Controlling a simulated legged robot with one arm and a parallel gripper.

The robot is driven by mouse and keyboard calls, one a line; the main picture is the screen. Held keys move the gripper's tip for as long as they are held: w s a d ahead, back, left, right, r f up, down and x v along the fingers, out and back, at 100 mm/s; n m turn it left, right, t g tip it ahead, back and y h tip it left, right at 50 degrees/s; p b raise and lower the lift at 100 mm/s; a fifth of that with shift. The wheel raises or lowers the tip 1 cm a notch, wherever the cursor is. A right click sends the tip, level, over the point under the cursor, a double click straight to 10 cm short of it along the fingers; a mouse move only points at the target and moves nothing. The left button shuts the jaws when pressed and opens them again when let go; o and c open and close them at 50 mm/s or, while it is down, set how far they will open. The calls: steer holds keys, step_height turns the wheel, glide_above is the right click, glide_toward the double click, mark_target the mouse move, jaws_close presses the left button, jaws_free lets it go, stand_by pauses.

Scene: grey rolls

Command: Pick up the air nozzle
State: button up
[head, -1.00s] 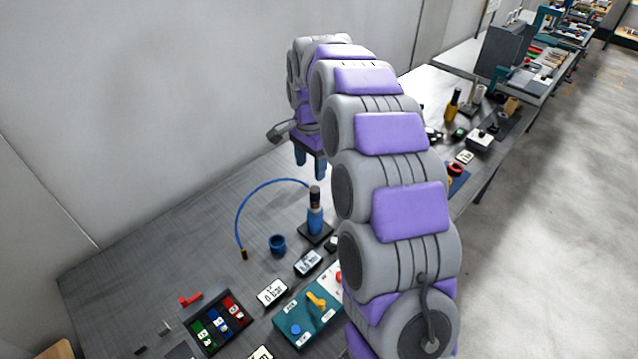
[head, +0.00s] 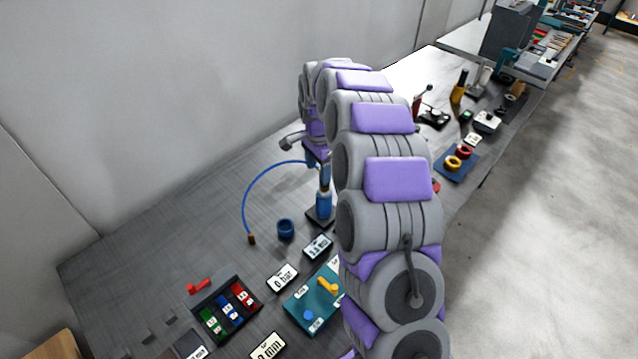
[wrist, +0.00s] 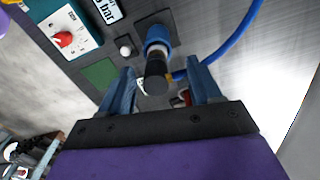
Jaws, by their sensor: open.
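The air nozzle appears to be the upright blue piece with a black top; it stands on a dark square base in the head view (head: 324,204) and shows in the wrist view (wrist: 156,66). A blue hose (head: 262,183) curves left from near its top to a brown end on the bench. My gripper (wrist: 160,70) is open, with its two blue fingers either side of the nozzle's black top in the wrist view. The gap in depth is hard to judge. In the head view my gripper is above the nozzle, partly hidden by my arm.
A blue cup (head: 286,229) stands left of the nozzle. Small display blocks (head: 317,247) and a teal panel (head: 312,300) with a yellow handle lie in front. A tray of coloured blocks (head: 226,308) is at front left. A wall (head: 150,110) bounds the bench behind.

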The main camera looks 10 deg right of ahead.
mark_target(321, 185)
steer(key=d+f+b, duration=0.1)
steer(key=d+f, duration=0.2)
steer(key=f, duration=0.1)
steer(key=a+f+b, duration=0.1)
steer(key=f, duration=0.1)
steer(key=shift+a+f, duration=0.1)
steer(key=shift+f, duration=0.05)
steer(key=shift+a, duration=0.5)
steer(key=shift+d, duration=0.95)
steer(key=c, duration=0.5)
steer(key=shift+d, duration=0.1)
steer(key=shift+c, duration=0.6)
steer(key=shift+a, duration=0.55)
steer(key=c, duration=0.4)
jaws_close()
steer(key=shift+d, duration=0.1)
